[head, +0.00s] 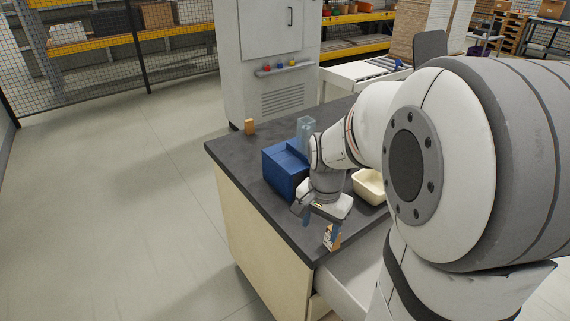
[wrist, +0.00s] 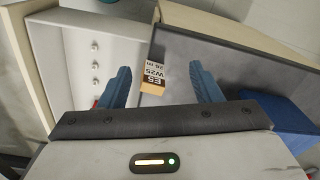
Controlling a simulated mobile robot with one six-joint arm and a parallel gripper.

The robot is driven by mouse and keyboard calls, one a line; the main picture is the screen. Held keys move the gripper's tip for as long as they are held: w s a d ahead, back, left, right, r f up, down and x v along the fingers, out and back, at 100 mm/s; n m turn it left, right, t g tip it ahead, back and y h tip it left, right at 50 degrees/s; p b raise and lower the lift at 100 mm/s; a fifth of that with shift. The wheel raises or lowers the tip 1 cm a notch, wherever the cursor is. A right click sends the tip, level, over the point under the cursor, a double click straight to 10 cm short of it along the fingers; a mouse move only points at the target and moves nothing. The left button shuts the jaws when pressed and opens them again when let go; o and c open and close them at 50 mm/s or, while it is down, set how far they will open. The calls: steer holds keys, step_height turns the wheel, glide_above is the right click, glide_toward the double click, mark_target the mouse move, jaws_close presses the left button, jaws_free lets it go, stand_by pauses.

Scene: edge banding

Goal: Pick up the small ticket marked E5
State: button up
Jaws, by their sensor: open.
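The E5 ticket (wrist: 153,78) is a small tan block with a white label reading E5, W25 and 25 m. In the wrist view it shows between the two blue fingers of my gripper (wrist: 161,68), nearer the left one, with a gap on each side. In the head view the ticket (head: 332,238) stands on the dark worktop close to its front edge. My gripper (head: 323,218) points down just above and around it there. It is open and holds nothing. The ticket's upper part is partly hidden by my gripper in the head view.
A blue box (head: 284,172) sits on the worktop (head: 232,150) behind my gripper, with a clear bluish container (head: 305,130) near it. A cream tray (head: 367,189) lies to the right. A pale drawer (head: 350,276) is open below.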

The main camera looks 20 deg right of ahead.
steer(key=w+d+m, duration=0.1)
steer(key=w+d+m+p, duration=0.1)
steer(key=d+m, duration=0.1)
steer(key=w+d+m+p, duration=0.1)
steer(key=shift+d+f+g, duration=0.2)
steer(key=shift+g, duration=0.1)
steer(key=shift+d+f+m, duration=0.15)
steer(key=shift+f+m, duration=0.2)
steer(key=shift+m, duration=0.05)
steer(key=f, duration=0.6)
steer(key=shift+s+d+f, duration=0.15)
steer(key=shift+s+f, duration=0.05)
steer(key=shift+s, duration=0.15)
steer(key=shift+f, duration=0.5)
steer(key=shift+c, duration=0.6)
steer(key=c, duration=0.9)
